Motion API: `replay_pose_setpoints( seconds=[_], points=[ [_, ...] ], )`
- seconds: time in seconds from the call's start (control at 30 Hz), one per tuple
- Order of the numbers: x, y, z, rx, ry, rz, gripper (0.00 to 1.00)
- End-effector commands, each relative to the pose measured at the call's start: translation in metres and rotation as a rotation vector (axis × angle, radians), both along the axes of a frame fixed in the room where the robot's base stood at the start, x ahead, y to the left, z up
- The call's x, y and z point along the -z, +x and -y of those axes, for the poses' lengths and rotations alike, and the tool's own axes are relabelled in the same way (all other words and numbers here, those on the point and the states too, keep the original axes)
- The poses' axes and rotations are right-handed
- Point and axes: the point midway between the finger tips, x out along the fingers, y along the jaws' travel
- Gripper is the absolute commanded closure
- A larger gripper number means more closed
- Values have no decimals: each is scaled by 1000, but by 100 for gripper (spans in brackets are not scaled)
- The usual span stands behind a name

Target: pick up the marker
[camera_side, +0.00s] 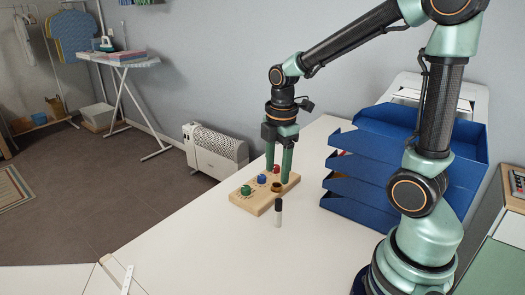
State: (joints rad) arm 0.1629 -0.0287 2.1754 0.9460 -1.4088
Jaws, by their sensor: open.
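A marker (278,214) with a white body and a black cap on top stands upright on the white table. It is just in front of a wooden block (249,202). My gripper (278,176) points down above the right part of the block, behind the marker in this view. Its two green fingers are apart, one on each side of a red knob (276,169) as seen here. I cannot tell whether the fingertips touch the block. The marker is apart from the fingers.
The block also carries a blue knob (262,179) and a green knob (246,190). Stacked blue trays (352,193) stand to the right on the table (215,240). The table's left and front areas are mostly clear. A white heater (214,152) stands beyond the table.

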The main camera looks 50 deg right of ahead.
Motion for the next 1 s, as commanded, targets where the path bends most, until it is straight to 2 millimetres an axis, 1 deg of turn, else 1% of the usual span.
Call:
replay_pose_setpoints(
  seconds=[0.03,0.1,0.23,0.37,0.5,0.6,0.83,1.0],
  points=[
    [6,1,3,-49,2,-22,40],
    [11,2,5,-104,4,-39,40],
    [20,2,7,-148,5,-52,40],
    [39,1,6,-151,6,-56,40],
    [63,0,6,-150,6,-57,40],
    [75,1,7,-149,5,-53,40],
    [90,1,7,-148,6,-52,40],
    [115,-4,8,-148,6,-56,40]
  ],
)
